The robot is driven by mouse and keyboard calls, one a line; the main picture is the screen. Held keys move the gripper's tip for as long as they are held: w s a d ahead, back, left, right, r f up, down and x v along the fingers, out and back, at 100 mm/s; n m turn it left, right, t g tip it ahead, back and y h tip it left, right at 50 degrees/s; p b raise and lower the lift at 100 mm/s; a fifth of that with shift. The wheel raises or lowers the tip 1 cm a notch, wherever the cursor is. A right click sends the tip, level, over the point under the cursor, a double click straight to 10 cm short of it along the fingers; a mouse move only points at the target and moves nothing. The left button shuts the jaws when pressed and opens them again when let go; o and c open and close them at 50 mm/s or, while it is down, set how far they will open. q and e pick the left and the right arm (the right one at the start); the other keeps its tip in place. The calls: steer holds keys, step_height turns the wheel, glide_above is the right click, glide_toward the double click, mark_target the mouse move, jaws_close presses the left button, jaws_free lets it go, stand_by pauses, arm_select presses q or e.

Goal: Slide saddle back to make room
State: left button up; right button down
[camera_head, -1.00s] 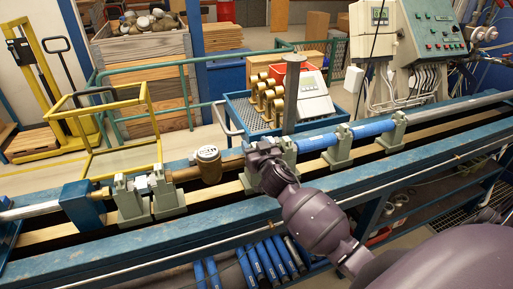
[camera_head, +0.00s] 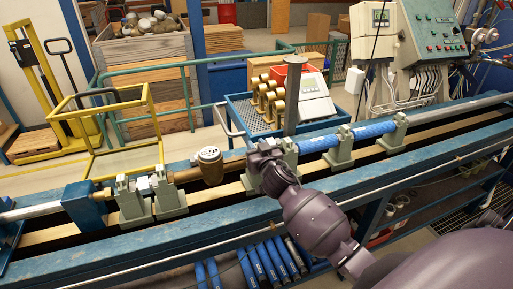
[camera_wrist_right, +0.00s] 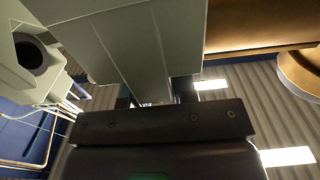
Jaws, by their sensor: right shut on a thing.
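Grey-green saddles stand along the bench rail. My right gripper (camera_head: 266,160) is shut on a saddle (camera_head: 252,182) just right of the brass meter (camera_head: 210,166); the gripper and wrist hide much of it. In the right wrist view the held saddle (camera_wrist_right: 140,45) fills the top, above the dark gripper body (camera_wrist_right: 155,125). Another grey-green upright (camera_head: 290,152) shows just right of the gripper; I cannot tell where it parts from the held saddle. Two saddles (camera_head: 131,205) (camera_head: 169,200) stand close together left of the meter. My left gripper is not in view.
Two more saddles (camera_head: 340,152) (camera_head: 392,138) carry the blue pipe (camera_head: 368,129) on the right. A blue trolley (camera_head: 240,112) with brass fittings (camera_head: 270,97) and a grey post (camera_head: 293,95) stand behind the bench. The blue front beam (camera_head: 130,248) runs below the rail.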

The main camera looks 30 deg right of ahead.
steer(key=shift+w+a, duration=0.15)
steer(key=shift+a, duration=0.6)
steer(key=c, duration=0.8)
jaws_free()
steer(key=shift+c, duration=0.2)
steer(key=shift+d, duration=0.1)
steer(key=v, duration=1)
steer(key=shift+s+b, duration=0.3)
steer(key=shift+s, duration=0.1)
